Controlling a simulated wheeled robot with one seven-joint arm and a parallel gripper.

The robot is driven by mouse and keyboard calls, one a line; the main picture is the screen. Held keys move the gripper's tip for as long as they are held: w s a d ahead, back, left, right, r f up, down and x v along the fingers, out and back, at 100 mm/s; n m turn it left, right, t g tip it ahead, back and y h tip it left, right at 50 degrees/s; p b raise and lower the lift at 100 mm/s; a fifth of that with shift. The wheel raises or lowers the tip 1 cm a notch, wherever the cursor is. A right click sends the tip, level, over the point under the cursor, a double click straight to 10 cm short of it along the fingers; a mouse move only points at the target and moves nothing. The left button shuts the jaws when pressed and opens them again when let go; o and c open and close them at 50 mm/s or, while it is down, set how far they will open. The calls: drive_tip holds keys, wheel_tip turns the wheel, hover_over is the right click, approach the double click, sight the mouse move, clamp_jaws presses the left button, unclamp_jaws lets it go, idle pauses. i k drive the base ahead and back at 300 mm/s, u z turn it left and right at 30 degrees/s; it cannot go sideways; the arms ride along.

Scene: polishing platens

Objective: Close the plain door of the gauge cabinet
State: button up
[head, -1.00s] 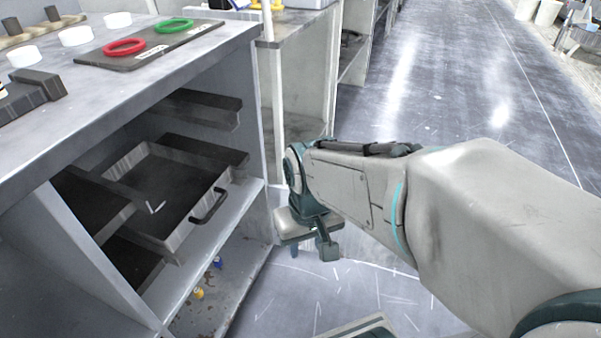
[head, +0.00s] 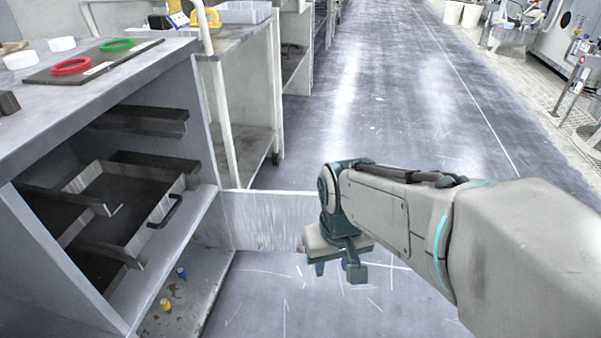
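The gauge cabinet (head: 205,85) stands at the left with its front open. A plain pale grey panel, which looks like its door (head: 265,220), stands upright and swung out from the right front edge of the lower compartment. The panel's right end is hidden behind my gripper (head: 338,268). My gripper points down over the floor at the panel's far end. I cannot tell whether it touches the panel. Nothing shows in it, and its finger opening is not clear.
A drawer tray (head: 165,225) with a dark handle sits partly out in the cabinet. Yellow (head: 166,305) and blue (head: 181,273) small items lie on the bottom shelf. Red (head: 71,66) and green (head: 117,44) rings lie on top. The floor (head: 400,120) ahead is clear.

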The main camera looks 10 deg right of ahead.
sight(272, 220)
drive_tip(key=z, duration=1.55)
drive_tip(key=i, duration=3.7)
drive_tip(key=u, duration=4.75)
